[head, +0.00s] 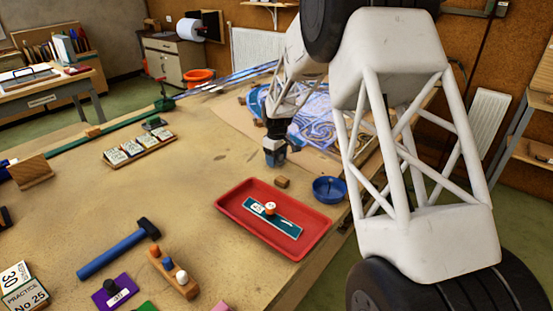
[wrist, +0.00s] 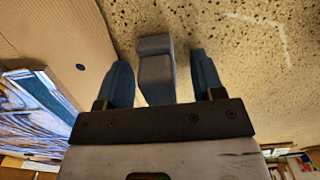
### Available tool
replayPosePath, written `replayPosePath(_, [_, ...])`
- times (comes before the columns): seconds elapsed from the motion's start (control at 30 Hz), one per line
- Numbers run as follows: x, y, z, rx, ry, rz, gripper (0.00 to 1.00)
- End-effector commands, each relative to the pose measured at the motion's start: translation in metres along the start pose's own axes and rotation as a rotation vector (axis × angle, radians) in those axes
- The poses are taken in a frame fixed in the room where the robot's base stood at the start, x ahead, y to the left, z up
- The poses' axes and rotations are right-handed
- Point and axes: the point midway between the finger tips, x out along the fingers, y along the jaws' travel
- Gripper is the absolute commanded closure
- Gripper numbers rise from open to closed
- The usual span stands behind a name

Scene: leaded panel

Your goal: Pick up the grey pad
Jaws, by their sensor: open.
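The grey pad (wrist: 155,72) is a small block with a raised, narrower end, seen in the wrist view between my gripper's two blue fingers. My gripper (wrist: 160,62) is open, with one finger on each side of the pad. The pad sits nearer the left finger, and a wider gap shows on the right. I cannot tell whether the left finger touches it. In the head view my gripper (head: 275,158) points down, low over the bench beside the blue patterned panel (head: 317,120). The pad cannot be made out clearly there.
A small brown block (head: 282,182), a blue bowl (head: 329,189) and a red tray (head: 232,197) lie in front of my gripper. A rack of tiles (head: 138,150) stands to the left. A hammer (head: 118,252) lies nearer. The bench between is mostly clear.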

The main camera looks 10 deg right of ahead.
Motion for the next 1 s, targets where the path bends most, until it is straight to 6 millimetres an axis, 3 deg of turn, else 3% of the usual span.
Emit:
replayPosePath(0.47, [-0.0001, 0.0000, 0.0000, 0.000, 0.000, 0.000, 0.38])
replayPosePath(0.83, [-0.0001, 0.0000, 0.0000, 0.000, 0.000, 0.000, 0.92])
replayPosePath(1.0, [-0.0002, 0.0000, 0.0000, 0.000, 0.000, 0.000, 0.93])
